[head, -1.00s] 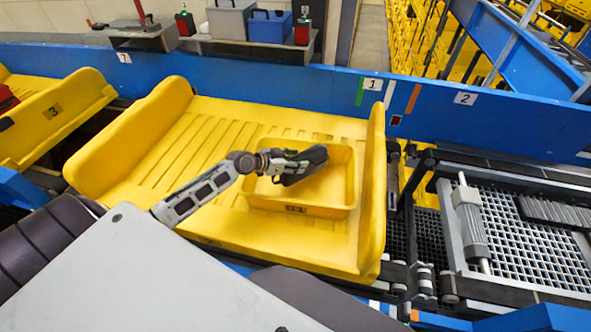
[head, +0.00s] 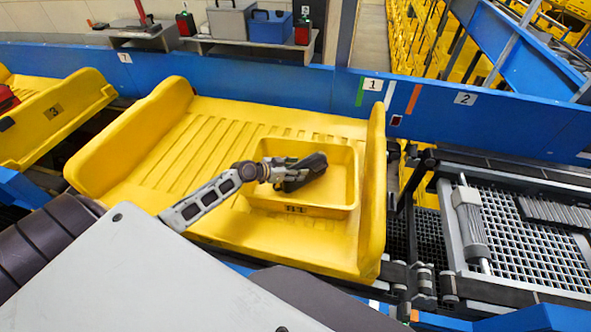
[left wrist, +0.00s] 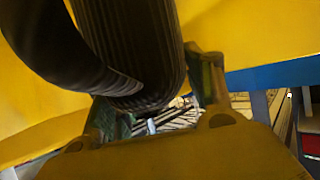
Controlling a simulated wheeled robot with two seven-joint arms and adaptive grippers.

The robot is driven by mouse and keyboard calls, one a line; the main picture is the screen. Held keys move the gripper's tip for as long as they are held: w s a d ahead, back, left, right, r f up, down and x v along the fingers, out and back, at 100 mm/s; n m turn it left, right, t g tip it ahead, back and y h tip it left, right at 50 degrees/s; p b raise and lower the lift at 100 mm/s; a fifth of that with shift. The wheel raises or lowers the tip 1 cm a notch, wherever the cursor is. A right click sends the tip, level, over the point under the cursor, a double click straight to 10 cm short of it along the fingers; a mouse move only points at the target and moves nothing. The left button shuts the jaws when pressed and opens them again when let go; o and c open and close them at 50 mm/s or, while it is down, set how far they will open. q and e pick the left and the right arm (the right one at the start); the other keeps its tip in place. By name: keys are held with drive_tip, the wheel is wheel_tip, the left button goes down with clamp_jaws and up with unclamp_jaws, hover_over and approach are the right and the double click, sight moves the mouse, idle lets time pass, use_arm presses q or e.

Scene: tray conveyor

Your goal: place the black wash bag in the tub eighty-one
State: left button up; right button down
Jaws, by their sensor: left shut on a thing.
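The black wash bag (head: 305,171) is in my left gripper (head: 286,172), inside or just over the yellow tub (head: 300,211) in the head view. The tub sits at the right of a large yellow tray and has a dark label on its front, hard to read. In the left wrist view the ribbed black bag (left wrist: 130,50) fills the upper middle, between the fingers of the gripper (left wrist: 155,105). I cannot tell whether the bag touches the tub floor. My right gripper is not in view.
The large yellow tray (head: 170,150) has a raised wall on its right, close to the tub. A blue rail (head: 300,92) runs behind. Another tray (head: 50,115) stands at the left. Metal grating (head: 520,250) lies to the right.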

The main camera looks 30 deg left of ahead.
use_arm(q)
drive_tip(key=o, duration=1.3)
drive_tip(key=shift+s, duration=0.1)
drive_tip(key=shift+p+v, duration=0.55)
drive_tip(key=shift+v, duration=2.4)
drive_tip(key=shift+p+v, duration=0.3)
drive_tip(key=shift+v, duration=2.4)
drive_tip(key=shift+s+a+r, duration=0.1)
drive_tip(key=shift+s, duration=0.15)
